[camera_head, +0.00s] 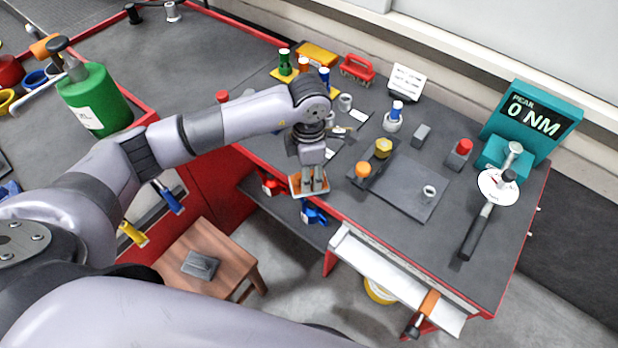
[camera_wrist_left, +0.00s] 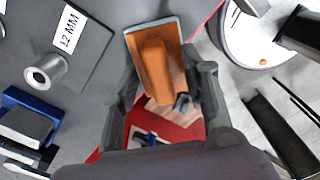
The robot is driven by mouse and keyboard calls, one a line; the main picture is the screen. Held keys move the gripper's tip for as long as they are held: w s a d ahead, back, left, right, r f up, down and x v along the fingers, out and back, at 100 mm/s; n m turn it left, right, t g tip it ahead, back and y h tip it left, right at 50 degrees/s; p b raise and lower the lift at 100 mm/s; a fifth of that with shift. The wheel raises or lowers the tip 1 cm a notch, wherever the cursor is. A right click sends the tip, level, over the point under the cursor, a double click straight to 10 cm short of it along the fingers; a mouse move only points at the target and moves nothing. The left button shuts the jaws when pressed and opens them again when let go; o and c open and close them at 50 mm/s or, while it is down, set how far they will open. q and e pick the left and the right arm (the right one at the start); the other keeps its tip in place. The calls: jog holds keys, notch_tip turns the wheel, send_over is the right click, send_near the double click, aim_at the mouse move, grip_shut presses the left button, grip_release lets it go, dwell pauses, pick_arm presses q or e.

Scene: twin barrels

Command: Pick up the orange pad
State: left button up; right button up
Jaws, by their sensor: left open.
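The orange pad (camera_head: 296,184) is at the front edge of the grey worktop, partly hidden by my gripper. In the left wrist view the orange pad (camera_wrist_left: 172,52) has a flat plate with a light rim and a raised orange grip on top. My left gripper (camera_head: 309,181) is directly over it, pointing down. In the left wrist view the open fingers of the left gripper (camera_wrist_left: 167,75) stand on either side of the raised grip, with gaps visible. I cannot tell whether they touch it. My right gripper is not in view.
A grey mat (camera_head: 405,195) with a metal ring (camera_head: 429,192) lies to the right. Orange (camera_head: 363,170) and yellow (camera_head: 383,147) pieces stand near it. A teal torque display (camera_head: 530,118) is at the back right. A wooden stool (camera_head: 215,245) stands below the front edge.

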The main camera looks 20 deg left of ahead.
pick_arm(q)
jog(key=shift+f, duration=0.2)
jog(key=shift+c, duration=0.6)
grip_shut()
